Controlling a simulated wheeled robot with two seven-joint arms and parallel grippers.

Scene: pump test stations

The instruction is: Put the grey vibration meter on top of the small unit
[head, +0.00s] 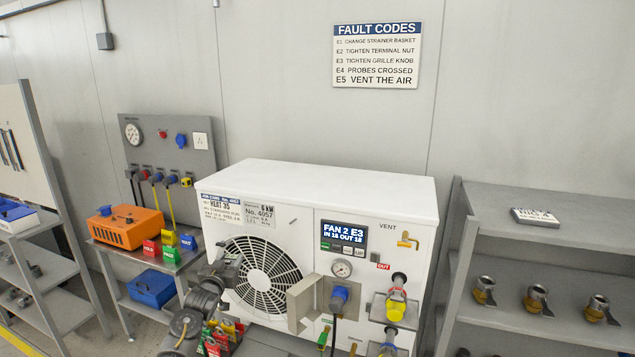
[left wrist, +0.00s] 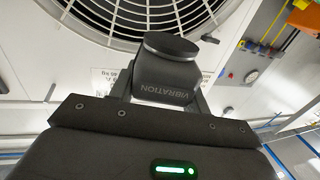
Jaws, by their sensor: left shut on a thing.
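A white unit (head: 318,183) with a round fan grille (head: 262,275) stands against the wall. Its flat top is bare. It is the only large unit in view; I cannot tell its size against others. My left gripper (head: 226,268) is in front of the fan grille, below the unit's top. In the left wrist view it is shut on the dark grey vibration meter (left wrist: 166,83), which has a round disc at one end and VIBRATION lettering that reads upside down. The grille shows close behind it. In the head view the meter is hard to make out. My right gripper is not in view.
Valves, a gauge (head: 342,268) and a blue plug (head: 339,298) stick out of the unit's right front. An orange box (head: 127,227) and coloured blocks stand on a side table at left. Grey shelves (head: 550,237) with brass fittings are at right.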

